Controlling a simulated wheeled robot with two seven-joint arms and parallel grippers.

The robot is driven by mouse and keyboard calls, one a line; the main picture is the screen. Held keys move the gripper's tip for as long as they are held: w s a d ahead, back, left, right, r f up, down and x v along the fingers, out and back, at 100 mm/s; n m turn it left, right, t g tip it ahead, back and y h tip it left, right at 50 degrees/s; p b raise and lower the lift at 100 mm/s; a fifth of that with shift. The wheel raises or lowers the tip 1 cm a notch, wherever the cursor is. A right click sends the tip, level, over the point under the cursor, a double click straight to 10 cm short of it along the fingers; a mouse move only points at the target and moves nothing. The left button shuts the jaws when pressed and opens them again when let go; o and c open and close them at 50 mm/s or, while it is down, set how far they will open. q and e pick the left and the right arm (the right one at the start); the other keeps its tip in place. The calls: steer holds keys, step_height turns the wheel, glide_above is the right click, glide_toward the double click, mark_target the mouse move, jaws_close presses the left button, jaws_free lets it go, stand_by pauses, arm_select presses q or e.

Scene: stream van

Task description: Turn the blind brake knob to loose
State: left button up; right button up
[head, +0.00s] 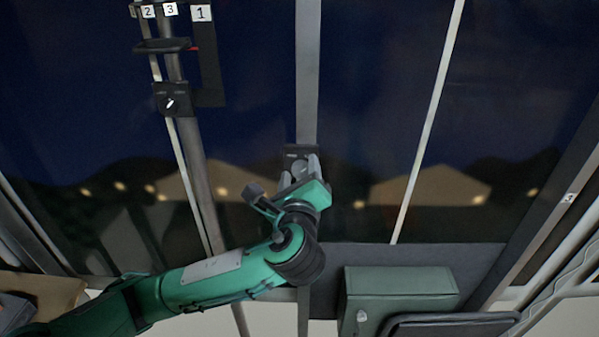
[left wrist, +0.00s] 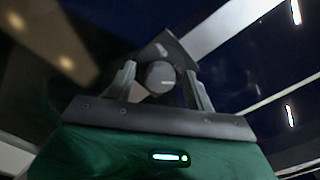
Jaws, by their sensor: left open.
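The blind brake knob (left wrist: 160,77) is a round grey knob with a pale mark, on a dark plate (left wrist: 172,48) fixed to a grey upright post (head: 308,70). In the head view the plate (head: 297,151) shows just above my left gripper (head: 299,168), which partly covers the knob. In the left wrist view my left gripper (left wrist: 160,88) is open, with one finger on each side of the knob. I cannot tell whether the fingers touch it. The lettering on the plate is too small to read. My right gripper is not in view.
At the upper left, a dark box with a white-marked knob (head: 171,101) sits on a post, below number tags (head: 201,13). A green case (head: 400,291) stands at the lower right. Dark window panes (head: 380,90) lie behind the posts.

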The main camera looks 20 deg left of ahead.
arm_select(q)
steer(key=c, duration=0.9)
steer(key=shift+c, duration=0.4)
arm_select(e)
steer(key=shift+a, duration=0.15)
